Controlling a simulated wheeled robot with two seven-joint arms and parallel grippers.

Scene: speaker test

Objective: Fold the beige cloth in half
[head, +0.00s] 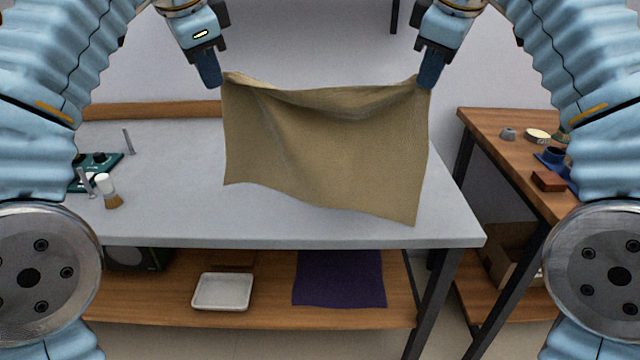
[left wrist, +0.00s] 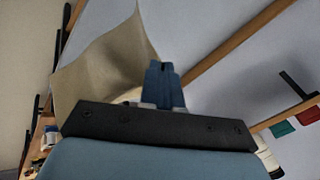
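The beige cloth (head: 325,145) hangs spread out between my two grippers in the head view, above the grey table (head: 160,190). Its top edge sags slightly between the held corners, and its lower edge slants down to the right. My left gripper (head: 212,80) is shut on the cloth's upper left corner. My right gripper (head: 429,82) is shut on its upper right corner. In the left wrist view, the cloth (left wrist: 105,65) stretches up and left from my left gripper's blue fingers (left wrist: 162,75). I cannot tell whether the lower edge touches the table.
A teal device (head: 95,165) and a small brush-like item (head: 108,190) are at the table's left. The lower shelf holds a white tray (head: 222,291) and a purple cloth (head: 339,278). A wooden side table (head: 500,150) with small items stands at the right.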

